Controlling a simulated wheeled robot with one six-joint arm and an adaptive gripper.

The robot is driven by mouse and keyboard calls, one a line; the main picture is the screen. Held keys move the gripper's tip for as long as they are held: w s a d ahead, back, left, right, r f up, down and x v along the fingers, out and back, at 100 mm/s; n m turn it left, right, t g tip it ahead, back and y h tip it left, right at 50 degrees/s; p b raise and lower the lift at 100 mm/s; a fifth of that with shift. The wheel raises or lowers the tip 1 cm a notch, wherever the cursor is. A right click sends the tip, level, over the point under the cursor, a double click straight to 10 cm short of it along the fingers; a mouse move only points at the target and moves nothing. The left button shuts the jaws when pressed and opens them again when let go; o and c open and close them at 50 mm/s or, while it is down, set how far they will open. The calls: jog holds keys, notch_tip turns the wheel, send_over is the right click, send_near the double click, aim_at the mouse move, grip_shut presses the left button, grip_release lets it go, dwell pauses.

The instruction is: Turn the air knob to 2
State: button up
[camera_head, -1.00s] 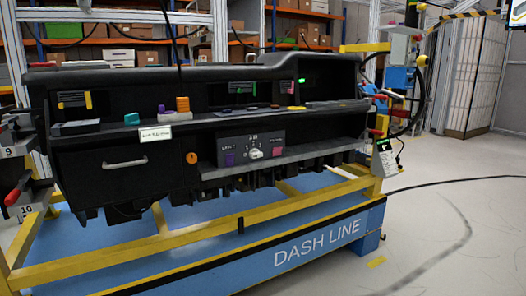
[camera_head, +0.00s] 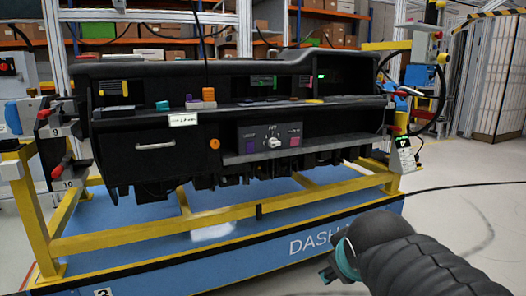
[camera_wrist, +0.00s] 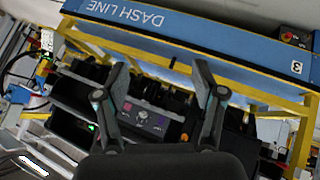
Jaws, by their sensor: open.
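The air knob (camera_head: 274,143) is a small white knob on a dark control panel (camera_head: 252,140) low on the dashboard's front, in the head view. Markings surround it, but they are too small to read surely. The wrist view shows the panel upside down, with the pale knob (camera_wrist: 142,115) between my fingers but beyond them. My gripper (camera_head: 330,274) is at the lower right of the head view, well in front of the dashboard and below knob height. In the wrist view my gripper (camera_wrist: 160,67) is open and empty, its two dark fingers spread wide.
The black dashboard (camera_head: 340,117) sits on a yellow frame (camera_head: 170,224) over a blue base (camera_head: 150,262). An orange round button (camera_head: 214,144) is left of the panel, and a purple block (camera_head: 250,147) is on it. Floor at right is clear except for a cable.

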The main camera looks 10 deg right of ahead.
jog(key=w+d+r+n+t+b, duration=0.1)
jog(key=w+r+n+t+b, duration=0.1)
jog(key=w+r+n, duration=0.45)
jog(key=w+d+r+n+t+h+b, duration=0.1)
jog(key=w+d+n+t+b, duration=0.15)
jog(key=w, duration=0.75)
jog(key=w+d+r+n+t+b, duration=0.1)
jog(key=w+r+n+t+b, duration=0.15)
jog(key=w+n, duration=0.45)
jog(key=n+t+y+b, duration=0.3)
jog(key=n+y, duration=0.6)
jog(key=n, duration=1)
send_near(276, 143)
jog(key=shift+g, duration=0.6)
jog(key=x, duration=0.6)
jog(key=r+x, duration=0.1)
jog(key=x, duration=0.2)
jog(key=shift+d, duration=0.15)
jog(key=c, duration=1.1)
